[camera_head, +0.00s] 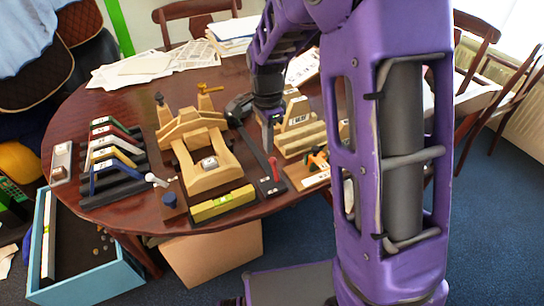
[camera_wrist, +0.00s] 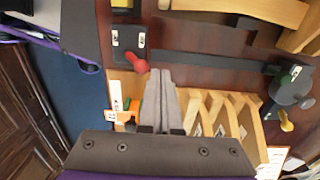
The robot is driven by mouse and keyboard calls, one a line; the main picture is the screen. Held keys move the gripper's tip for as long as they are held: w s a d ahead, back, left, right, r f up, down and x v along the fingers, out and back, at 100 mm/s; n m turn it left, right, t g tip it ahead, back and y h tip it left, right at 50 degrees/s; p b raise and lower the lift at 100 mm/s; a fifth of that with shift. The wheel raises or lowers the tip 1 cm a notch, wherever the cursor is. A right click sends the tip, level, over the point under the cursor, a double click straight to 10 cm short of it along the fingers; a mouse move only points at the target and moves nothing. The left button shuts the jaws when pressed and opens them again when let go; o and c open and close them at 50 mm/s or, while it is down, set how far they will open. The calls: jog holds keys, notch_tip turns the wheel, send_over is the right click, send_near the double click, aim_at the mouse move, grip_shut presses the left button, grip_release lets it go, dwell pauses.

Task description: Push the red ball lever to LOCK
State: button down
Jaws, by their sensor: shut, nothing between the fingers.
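The red ball lever (camera_wrist: 140,65) sits on a dark plate (camera_wrist: 122,40) with two small white labels, too small to read. Its red end points down and right in the wrist view. In the head view the red lever (camera_head: 273,162) stands near the table's front edge. My gripper (camera_wrist: 161,73) is shut and empty, with its fingertips just right of the red ball in the wrist view; whether they touch cannot be told. In the head view my gripper (camera_head: 269,146) reaches down behind the lever, partly hidden by my arm.
A wooden saddle fixture (camera_head: 200,150) and a yellow level (camera_head: 223,203) stand left of the lever. A slotted wooden rack (camera_wrist: 215,112) lies close to my fingers. A dark clamp (camera_wrist: 289,91) is at the right. A blue crate (camera_head: 95,285) stands at the lower left.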

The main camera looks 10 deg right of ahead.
aim_at(274, 160)
jog(key=shift+f, duration=1.55)
jog(key=shift+s, duration=0.15)
dwell(0.3)
jog(key=shift+s+d, duration=0.25)
jog(key=shift+s, duration=0.35)
jog(key=shift+s+d, duration=0.2)
jog(key=shift+s, duration=0.5)
jog(key=shift+s+d, duration=0.2)
jog(key=shift+s, duration=0.4)
jog(key=shift+w, duration=0.1)
jog(key=shift+w+a, duration=0.15)
jog(key=shift+w, duration=0.35)
jog(key=shift+r+p, duration=3.05)
jog(key=shift+r, duration=0.55)
